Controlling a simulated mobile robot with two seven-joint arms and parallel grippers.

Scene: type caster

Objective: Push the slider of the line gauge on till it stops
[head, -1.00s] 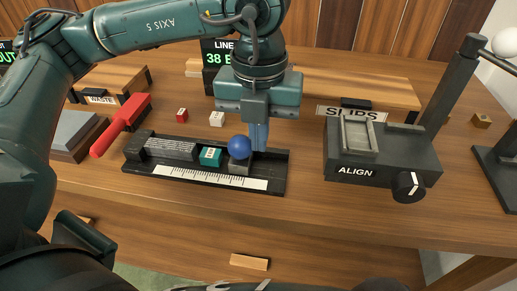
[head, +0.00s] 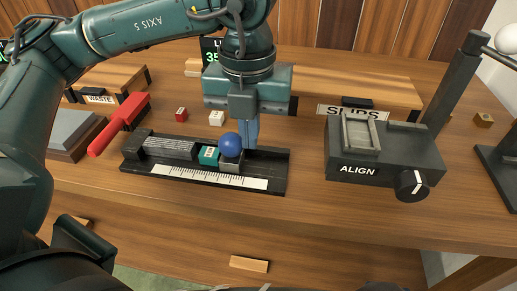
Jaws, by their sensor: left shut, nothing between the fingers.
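The line gauge (head: 272,172) is a dark tray with a white ruler strip (head: 212,177) along its front. Its slider (head: 232,161) is a dark block topped by a blue ball knob (head: 230,145). Left of the slider lie a teal block (head: 208,156) and a row of grey type (head: 170,148). The slider looks close against the teal block; I cannot tell if they touch. My left gripper (head: 250,146) points down, shut and empty, with its fingertips just right of the blue knob and slider. My right gripper does not show.
A red-handled tool (head: 120,125) lies left of the gauge. A red cube (head: 181,114) and a white cube (head: 216,118) sit behind it. The ALIGN device (head: 383,160) with its dial stands to the right. A display behind is partly hidden by my arm.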

